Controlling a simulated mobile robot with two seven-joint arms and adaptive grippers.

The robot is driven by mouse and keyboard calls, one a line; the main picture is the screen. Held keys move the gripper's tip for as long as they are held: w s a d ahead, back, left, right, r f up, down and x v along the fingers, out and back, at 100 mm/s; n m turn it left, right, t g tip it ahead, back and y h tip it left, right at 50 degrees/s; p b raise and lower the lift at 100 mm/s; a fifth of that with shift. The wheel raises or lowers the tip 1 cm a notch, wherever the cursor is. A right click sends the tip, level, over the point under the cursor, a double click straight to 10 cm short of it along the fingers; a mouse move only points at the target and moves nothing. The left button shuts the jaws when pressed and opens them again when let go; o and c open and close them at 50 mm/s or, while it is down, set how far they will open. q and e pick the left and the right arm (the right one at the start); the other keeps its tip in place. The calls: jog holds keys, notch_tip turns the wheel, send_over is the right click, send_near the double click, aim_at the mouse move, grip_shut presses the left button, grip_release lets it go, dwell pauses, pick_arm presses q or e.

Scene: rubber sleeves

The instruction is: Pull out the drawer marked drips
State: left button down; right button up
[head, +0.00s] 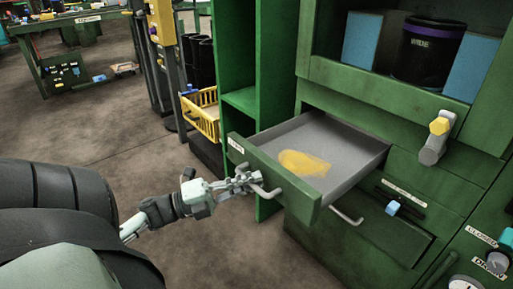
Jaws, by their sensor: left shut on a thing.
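A green-fronted drawer (272,180) with a grey inside stands pulled out of the green cabinet in the head view. A small pale label (237,146) sits on its front; I cannot read its words. A yellow patch (305,163) lies on the drawer's floor. My left gripper (246,180) is at the drawer's front and shut on its metal handle (265,191). The fingers partly hide the handle. My right gripper is not in view.
Above the drawer, a shelf holds a black container (428,55) between blue boxes. A yellow-topped lever (435,137) juts from the cabinet at right. A yellow basket (201,112) stands behind the drawer at left. Brown floor (100,140) is open at left.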

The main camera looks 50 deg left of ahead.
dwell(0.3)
pick_arm(q)
jog(key=c, duration=1.9)
grip_release()
jog(key=shift+o, duration=0.2)
jog(key=shift+s, duration=0.1)
jog(key=v, duration=1.2)
